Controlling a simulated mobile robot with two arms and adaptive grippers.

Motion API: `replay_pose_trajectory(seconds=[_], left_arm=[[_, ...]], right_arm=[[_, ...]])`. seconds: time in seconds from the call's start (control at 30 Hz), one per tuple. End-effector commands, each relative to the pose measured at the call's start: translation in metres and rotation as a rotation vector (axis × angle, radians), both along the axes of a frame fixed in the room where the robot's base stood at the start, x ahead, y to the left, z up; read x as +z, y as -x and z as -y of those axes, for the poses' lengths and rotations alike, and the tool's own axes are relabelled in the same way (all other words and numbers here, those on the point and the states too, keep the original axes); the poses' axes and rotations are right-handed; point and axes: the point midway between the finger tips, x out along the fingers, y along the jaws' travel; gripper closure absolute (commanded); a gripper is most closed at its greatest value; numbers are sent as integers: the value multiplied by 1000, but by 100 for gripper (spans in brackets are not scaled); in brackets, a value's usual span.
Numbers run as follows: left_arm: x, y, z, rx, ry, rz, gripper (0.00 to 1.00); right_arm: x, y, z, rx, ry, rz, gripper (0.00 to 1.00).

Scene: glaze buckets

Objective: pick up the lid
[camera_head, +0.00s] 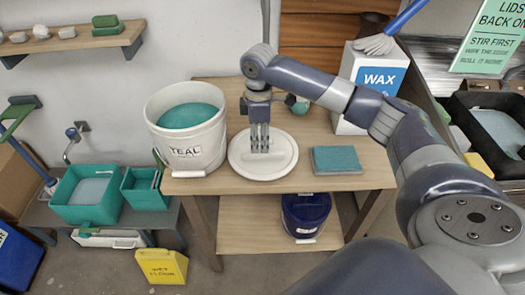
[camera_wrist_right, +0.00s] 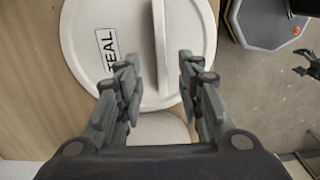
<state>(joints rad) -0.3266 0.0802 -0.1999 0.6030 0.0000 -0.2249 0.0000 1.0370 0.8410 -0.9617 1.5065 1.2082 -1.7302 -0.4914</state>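The white round lid (camera_head: 285,153) lies flat on the wooden table, just right of the white TEAL bucket (camera_head: 187,150). In the right wrist view the lid (camera_wrist_right: 100,30) shows a TEAL label and a raised straight handle bar (camera_wrist_right: 160,45). My right gripper (camera_head: 260,148) points down over the lid. In the right wrist view its fingers (camera_wrist_right: 160,65) are open, one to each side of the bar, with gaps visible; whether they reach down to the bar's height I cannot tell. The bucket is open and holds teal glaze (camera_head: 187,115).
A teal-topped block (camera_head: 336,160) lies right of the lid. A white WAX container (camera_head: 372,80) stands behind it, with a small teal item nearby. A blue bucket (camera_head: 305,213) is on the lower shelf. A yellow floor sign (camera_head: 162,266) stands on the floor.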

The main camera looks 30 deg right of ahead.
Motion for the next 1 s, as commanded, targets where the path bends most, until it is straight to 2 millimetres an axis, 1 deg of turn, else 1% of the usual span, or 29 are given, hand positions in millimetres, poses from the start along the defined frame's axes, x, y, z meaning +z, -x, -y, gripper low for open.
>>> replay_pose_trajectory(seconds=[0.1,0.2,0.27,0.33,0.47,0.73,0.83,1.0], left_arm=[[11,-18,1,-1,2,25,22],[16,-38,3,-1,6,56,22],[18,-47,4,-1,8,71,22],[18,-51,4,-2,9,77,22],[17,-47,3,-1,7,69,22],[16,-26,2,-1,4,38,22],[17,-24,2,-1,3,34,22],[20,-25,2,-1,4,36,22]], right_arm=[[-16,1,-2,1,1,-4,66],[-32,1,-3,0,0,-5,66],[-39,1,-3,1,0,-4,66],[-44,1,-3,1,0,-1,66],[-48,1,-3,1,1,-1,66],[-47,1,-3,1,1,-1,66],[-48,1,-3,1,1,-1,66],[-49,1,-3,1,2,-1,66]])
